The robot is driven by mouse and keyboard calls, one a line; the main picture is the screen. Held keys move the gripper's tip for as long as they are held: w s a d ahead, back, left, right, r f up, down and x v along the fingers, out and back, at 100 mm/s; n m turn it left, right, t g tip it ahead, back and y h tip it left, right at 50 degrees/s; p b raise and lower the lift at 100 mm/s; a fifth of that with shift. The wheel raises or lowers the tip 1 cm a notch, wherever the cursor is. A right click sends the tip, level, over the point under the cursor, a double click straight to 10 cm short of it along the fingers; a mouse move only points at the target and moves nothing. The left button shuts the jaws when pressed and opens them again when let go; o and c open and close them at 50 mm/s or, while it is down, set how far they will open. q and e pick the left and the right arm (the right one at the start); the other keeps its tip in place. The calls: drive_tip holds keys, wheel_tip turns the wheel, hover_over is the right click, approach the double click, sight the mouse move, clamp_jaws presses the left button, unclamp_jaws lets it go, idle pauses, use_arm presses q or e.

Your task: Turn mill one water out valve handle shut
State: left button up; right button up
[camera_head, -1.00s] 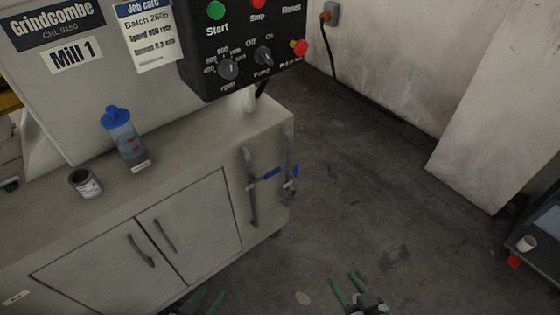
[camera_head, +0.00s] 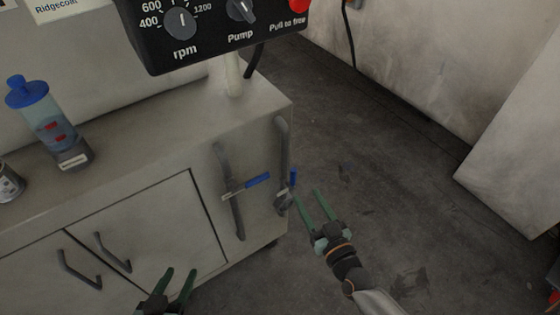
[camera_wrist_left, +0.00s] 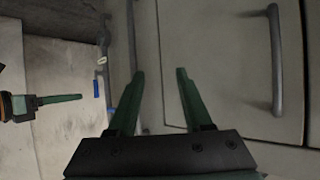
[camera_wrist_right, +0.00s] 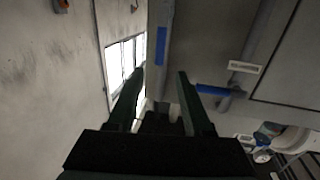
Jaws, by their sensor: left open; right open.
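Two valves with blue handles sit on grey pipes at the right end of the mill cabinet. The left blue handle (camera_head: 257,180) sticks out sideways from its pipe (camera_head: 222,160). The right blue handle (camera_head: 293,178) looks upright beside its pipe (camera_head: 282,140). A small pale tag (camera_wrist_right: 245,67) is by one valve, unreadable, so I cannot tell which is water out. The right wrist view shows both handles, one upright (camera_wrist_right: 161,45) and one sideways (camera_wrist_right: 213,90). My right gripper (camera_head: 308,196) is open and empty, just right of the right handle. My left gripper (camera_head: 181,270) is open and empty before the cabinet doors.
The cabinet doors have bar handles (camera_head: 113,252). A blue-lidded bottle (camera_head: 50,125) and a can (camera_head: 10,183) stand on the cabinet top, below the black control box (camera_head: 215,30).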

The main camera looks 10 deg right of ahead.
sight(295, 175)
drive_tip(key=w, duration=0.2)
drive_tip(key=w+b, duration=0.1)
drive_tip(key=w, duration=0.2)
drive_tip(key=w+a, duration=0.1)
drive_tip(key=w, duration=0.1)
drive_tip(key=shift+w+b, duration=0.35)
drive_tip(key=w, duration=0.3)
drive_tip(key=w+b, duration=0.1)
drive_tip(key=shift+w+a, duration=0.3)
drive_tip(key=shift+a, duration=0.1)
use_arm(q)
drive_tip(key=w+r+m+t+h, duration=0.1)
drive_tip(key=w+r+t, duration=0.1)
drive_tip(key=r, duration=0.5)
drive_tip(key=w+r+m+t+h, duration=0.1)
drive_tip(key=w+r+t, duration=0.1)
drive_tip(key=r+t, duration=0.3)
wheel_tip(295, 175, up, 4)
drive_tip(key=shift+w+d+f, duration=0.15)
drive_tip(key=shift+w+f, duration=0.05)
drive_tip(key=shift+f, duration=0.05)
use_arm(e)
drive_tip(key=shift+w, duration=0.2)
clamp_jaws()
